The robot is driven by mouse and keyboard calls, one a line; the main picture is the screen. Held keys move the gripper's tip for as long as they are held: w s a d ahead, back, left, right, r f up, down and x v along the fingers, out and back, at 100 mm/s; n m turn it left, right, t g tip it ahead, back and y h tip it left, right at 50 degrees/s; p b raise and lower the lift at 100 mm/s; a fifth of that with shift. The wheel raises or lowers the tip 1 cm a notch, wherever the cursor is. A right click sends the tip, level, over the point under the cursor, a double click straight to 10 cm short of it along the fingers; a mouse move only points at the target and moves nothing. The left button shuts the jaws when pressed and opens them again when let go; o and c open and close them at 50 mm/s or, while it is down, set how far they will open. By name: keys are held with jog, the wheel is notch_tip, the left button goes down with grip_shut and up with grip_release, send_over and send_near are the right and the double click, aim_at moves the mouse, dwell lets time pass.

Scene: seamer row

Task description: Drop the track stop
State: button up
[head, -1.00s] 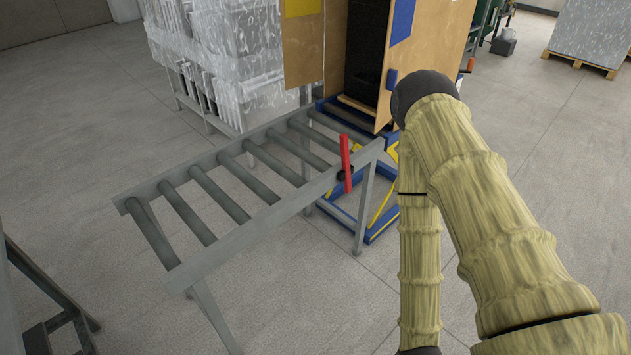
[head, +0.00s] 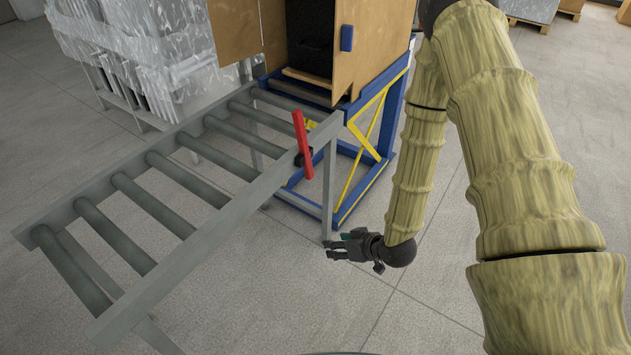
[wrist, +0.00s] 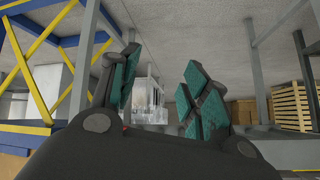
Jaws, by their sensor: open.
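The track stop is a red bar (head: 301,132) on a dark pivot at the near side rail of the roller track (head: 222,218), close to the track's far end. The bar stands up, tilted slightly, its top above the rail. My gripper (head: 338,247) is low, beside the track's leg and below the rail, apart from the red bar. In the wrist view my gripper (wrist: 158,95) shows its two green-padded fingers spread, with nothing between them.
A blue and yellow lift frame (head: 366,140) stands at the track's far end, bearing an open brown cabinet (head: 375,45). A wrapped stack (head: 150,45) stands behind the track.

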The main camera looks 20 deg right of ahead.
jog(key=w+d+r+n+t+y+b, duration=0.1)
jog(key=w+d+r+t+y+b, duration=0.2)
jog(key=w, duration=0.4)
jog(key=n+t+y+b, duration=0.3)
jog(key=n+y+b, duration=0.1)
jog(key=b, duration=0.3)
send_near(310, 165)
jog(key=b+x, duration=0.1)
jog(key=x, duration=0.7)
jog(key=shift+f, duration=0.1)
grip_shut()
